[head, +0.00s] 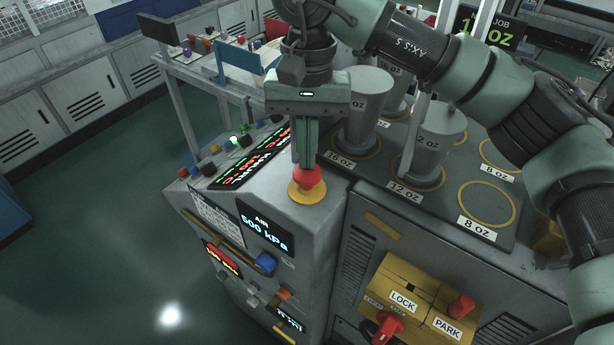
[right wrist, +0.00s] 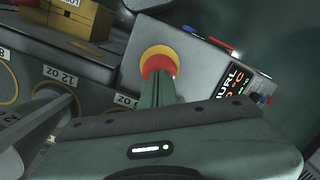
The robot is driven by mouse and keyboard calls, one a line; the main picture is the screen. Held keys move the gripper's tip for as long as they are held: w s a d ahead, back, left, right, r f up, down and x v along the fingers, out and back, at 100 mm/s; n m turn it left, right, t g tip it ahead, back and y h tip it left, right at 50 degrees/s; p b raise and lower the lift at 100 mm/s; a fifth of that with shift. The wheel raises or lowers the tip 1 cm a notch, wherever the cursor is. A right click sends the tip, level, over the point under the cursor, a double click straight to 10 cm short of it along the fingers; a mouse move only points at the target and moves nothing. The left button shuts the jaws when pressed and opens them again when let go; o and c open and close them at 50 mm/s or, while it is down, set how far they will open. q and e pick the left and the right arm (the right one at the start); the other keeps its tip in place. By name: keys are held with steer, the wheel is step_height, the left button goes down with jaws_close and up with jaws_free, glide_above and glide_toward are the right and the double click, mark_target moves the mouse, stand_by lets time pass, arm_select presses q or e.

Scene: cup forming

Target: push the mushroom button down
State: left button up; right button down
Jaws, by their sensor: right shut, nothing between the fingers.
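The red mushroom button (head: 308,179) sits on a yellow round base (head: 307,193) on top of the grey machine cabinet. My right gripper (head: 308,164) points down with its fingers shut and empty, its tips at the top of the red button. In the right wrist view the red button (right wrist: 158,67) and its yellow ring show just beyond the fingertips (right wrist: 157,82). The fingers cover part of the button, and I cannot tell whether they touch it or are slightly above it. My left gripper is not in view.
Grey cup moulds (head: 368,105) stand on the marked deck behind and right of the button. A lit display panel (head: 250,160) and several coloured buttons lie left of it. An air pressure screen (head: 264,228) and a yellow lock plate (head: 420,300) with red knobs are in front.

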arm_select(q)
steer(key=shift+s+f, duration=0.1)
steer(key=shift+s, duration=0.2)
arm_select(e)
steer(key=shift+f, duration=0.15)
steer(key=shift+w+d+r+p, duration=0.1)
steer(key=shift+w+r+p, duration=0.25)
steer(key=shift+w, duration=0.5)
steer(key=shift+w+d+r, duration=0.15)
steer(key=shift+w+r, duration=0.1)
steer(key=shift+r, duration=0.05)
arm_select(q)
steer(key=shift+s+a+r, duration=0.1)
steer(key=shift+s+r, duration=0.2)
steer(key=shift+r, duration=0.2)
arm_select(e)
steer(key=shift+r, duration=0.1)
